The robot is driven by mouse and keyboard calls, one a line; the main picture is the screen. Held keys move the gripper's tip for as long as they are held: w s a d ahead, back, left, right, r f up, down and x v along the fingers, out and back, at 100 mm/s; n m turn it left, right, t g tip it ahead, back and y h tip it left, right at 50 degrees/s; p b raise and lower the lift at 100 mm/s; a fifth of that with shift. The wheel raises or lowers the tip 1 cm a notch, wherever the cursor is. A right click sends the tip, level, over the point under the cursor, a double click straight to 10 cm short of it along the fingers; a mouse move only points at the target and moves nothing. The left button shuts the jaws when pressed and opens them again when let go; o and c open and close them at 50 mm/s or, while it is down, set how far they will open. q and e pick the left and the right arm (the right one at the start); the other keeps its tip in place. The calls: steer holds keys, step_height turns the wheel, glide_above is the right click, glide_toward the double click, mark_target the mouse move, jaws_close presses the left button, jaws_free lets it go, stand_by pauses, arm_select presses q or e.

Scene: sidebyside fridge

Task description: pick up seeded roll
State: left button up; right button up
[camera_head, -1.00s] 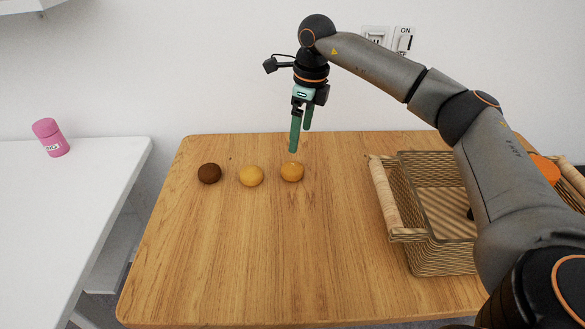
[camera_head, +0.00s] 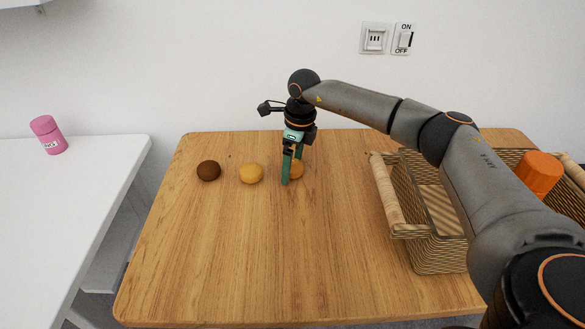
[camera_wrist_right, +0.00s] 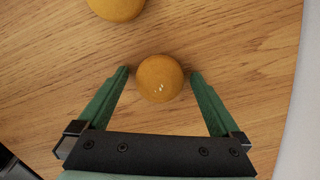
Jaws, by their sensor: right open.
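A round golden-orange roll (camera_head: 298,170) lies on the wooden table, partly hidden behind my right gripper (camera_head: 291,171). In the right wrist view this roll (camera_wrist_right: 160,82) shows a few small pale specks, and it sits between the tips of the two green fingers. The fingers are open, one on each side of it, with a gap to each. A yellower roll (camera_head: 251,173) lies to its left, and a dark brown roll (camera_head: 209,171) lies further left. I cannot tell for certain which one is the seeded roll. My left gripper is not in view.
A wicker basket (camera_head: 436,256) with an orange object (camera_head: 540,172) in or behind it stands at the table's right, partly behind my right arm. The front of the wooden table (camera_head: 270,260) is clear.

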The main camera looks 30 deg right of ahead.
steer(key=c, duration=1.3)
